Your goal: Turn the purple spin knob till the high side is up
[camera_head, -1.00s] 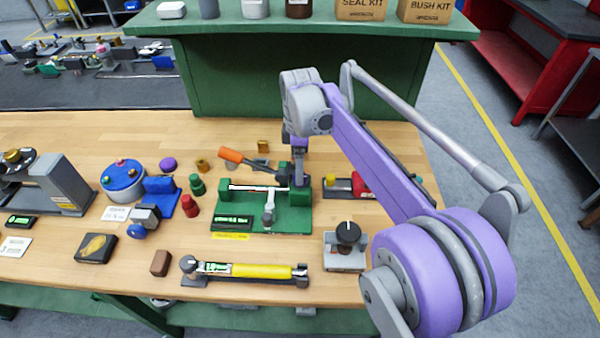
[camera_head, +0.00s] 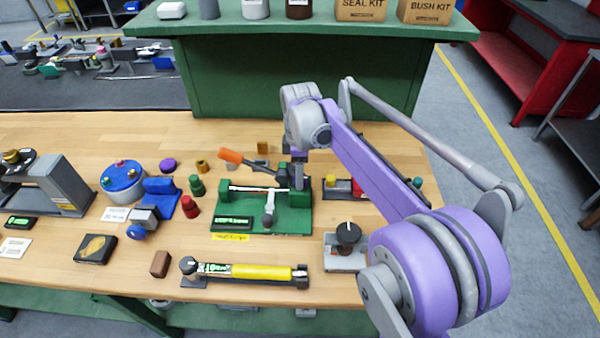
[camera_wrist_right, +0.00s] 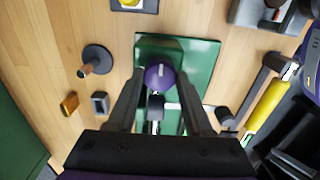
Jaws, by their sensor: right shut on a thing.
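The purple spin knob (camera_wrist_right: 160,76) is a round purple cap with a short white mark. It sits over the green base plate (camera_wrist_right: 200,52) in the right wrist view. My right gripper (camera_wrist_right: 161,84) has one finger on each side of the knob and is shut on it. In the head view, my right gripper (camera_head: 298,184) points down at the right end of the green fixture (camera_head: 290,222) and hides the knob there. Which side of the knob is higher cannot be told. My left gripper is in neither view.
An orange-handled tool (camera_head: 232,157) lies behind the fixture. A yellow cylinder (camera_head: 260,272) lies in front, and a black knob on a grey block (camera_head: 345,256) stands front right. A loose purple disc (camera_head: 168,165) and green and red pieces are left of the fixture.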

